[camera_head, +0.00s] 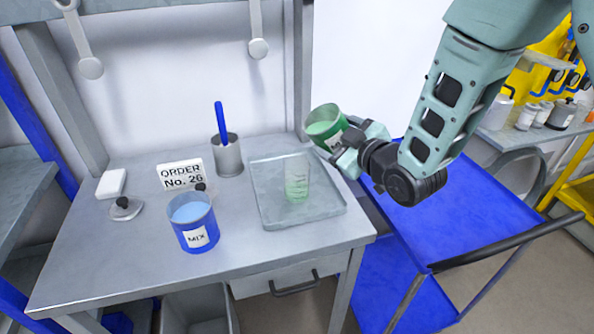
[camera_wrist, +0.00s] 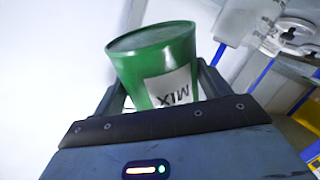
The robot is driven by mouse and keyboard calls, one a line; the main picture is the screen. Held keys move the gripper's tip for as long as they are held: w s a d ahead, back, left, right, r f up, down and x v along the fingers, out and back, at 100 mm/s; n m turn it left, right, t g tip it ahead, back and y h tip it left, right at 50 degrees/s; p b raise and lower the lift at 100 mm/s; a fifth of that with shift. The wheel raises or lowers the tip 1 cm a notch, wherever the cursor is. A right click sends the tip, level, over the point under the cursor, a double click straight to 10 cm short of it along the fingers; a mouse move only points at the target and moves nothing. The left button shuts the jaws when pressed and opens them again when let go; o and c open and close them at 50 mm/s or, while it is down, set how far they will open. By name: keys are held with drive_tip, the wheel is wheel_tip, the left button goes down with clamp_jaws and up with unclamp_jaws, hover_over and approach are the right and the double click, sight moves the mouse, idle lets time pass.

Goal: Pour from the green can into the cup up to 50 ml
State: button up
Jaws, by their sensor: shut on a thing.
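The green can (camera_head: 326,127) is held in my gripper (camera_head: 347,148) above the right back edge of the bench, tilted with its mouth toward the left. Pale green liquid shows inside it. In the wrist view the green can (camera_wrist: 160,65) sits between the fingers, its MIX label partly hidden. The clear graduated cup (camera_head: 297,178) stands upright on a grey tray (camera_head: 265,217), to the left of and below the can. The cup looks greenish low down; its exact level cannot be read. No stream shows between can and cup.
A blue can (camera_head: 198,228) of blue liquid labelled MIX stands on the bench. Behind are an order sign (camera_head: 182,175) and a metal holder (camera_head: 227,158) with a blue-handled tool. A white block (camera_head: 111,184) lies left. A blue cart (camera_head: 455,225) stands right of the bench.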

drive_tip(key=shift+w+d+f+m+b, duration=0.1)
drive_tip(key=shift+d+f+m+b, duration=0.15)
drive_tip(key=shift+f+b, duration=0.2)
drive_tip(key=shift+w+d+f+m+b, duration=0.1)
drive_tip(key=shift+d+f+m+b, duration=0.1)
drive_tip(key=shift+f+b, duration=0.25)
drive_tip(key=shift+f, duration=0.1)
drive_tip(key=shift+r, duration=0.2)
drive_tip(key=f+b, duration=0.1)
drive_tip(key=d+f+m+y+b, duration=0.1)
drive_tip(key=b, duration=0.1)
drive_tip(key=shift+f, duration=0.2)
drive_tip(key=shift+w+d+f+m+t+y+b, duration=0.2)
drive_tip(key=shift+d+f+m+t+b, duration=0.2)
drive_tip(key=shift+m+b, duration=0.8)
drive_tip(key=shift+w+d+f+m+t+y+b, duration=0.25)
drive_tip(key=shift+d+m+b, duration=0.35)
drive_tip(key=shift+b, duration=0.85)
drive_tip(key=shift+s+a, duration=0.1)
